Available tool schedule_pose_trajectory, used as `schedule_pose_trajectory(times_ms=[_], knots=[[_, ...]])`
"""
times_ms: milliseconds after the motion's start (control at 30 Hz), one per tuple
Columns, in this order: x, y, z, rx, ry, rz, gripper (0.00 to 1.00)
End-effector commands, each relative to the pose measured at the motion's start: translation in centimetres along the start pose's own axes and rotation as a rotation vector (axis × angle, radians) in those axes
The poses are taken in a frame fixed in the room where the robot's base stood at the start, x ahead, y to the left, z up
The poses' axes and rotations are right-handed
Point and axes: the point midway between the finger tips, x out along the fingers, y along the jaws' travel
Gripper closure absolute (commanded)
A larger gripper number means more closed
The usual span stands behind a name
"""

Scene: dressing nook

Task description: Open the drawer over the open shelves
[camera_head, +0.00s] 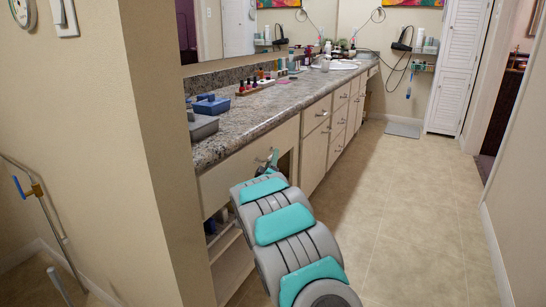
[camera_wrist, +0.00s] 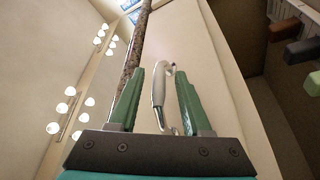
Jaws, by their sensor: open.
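The drawer (camera_head: 226,182) is the cream front under the near end of the granite counter, above the open shelves (camera_head: 232,262). It looks shut. Its pale curved handle (camera_wrist: 158,88) shows in the wrist view, on the drawer front (camera_wrist: 205,60). My gripper (camera_wrist: 160,75) is open, with one green finger on each side of the handle. I cannot tell whether either finger touches it. In the head view my gripper (camera_head: 268,162) is at the drawer front's right part, and my arm hides some of the cabinet below.
The counter (camera_head: 290,95) holds grey and blue trays (camera_head: 203,125), several bottles and a sink further back. More cabinet drawers (camera_head: 316,115) run along to the right. A wall corner (camera_head: 150,130) stands close on the left. The tiled floor (camera_head: 410,210) on the right is clear.

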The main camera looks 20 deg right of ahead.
Motion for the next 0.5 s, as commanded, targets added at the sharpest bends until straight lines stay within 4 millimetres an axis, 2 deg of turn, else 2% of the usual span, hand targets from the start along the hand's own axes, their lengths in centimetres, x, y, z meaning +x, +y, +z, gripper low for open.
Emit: schedule_pose_trajectory(times_ms=[200,500], knots=[[1.5,0.1,0.0,0.000,0.000,0.001,0.52],[1.8,0.1,0.0,0.000,0.000,0.000,0.52]])
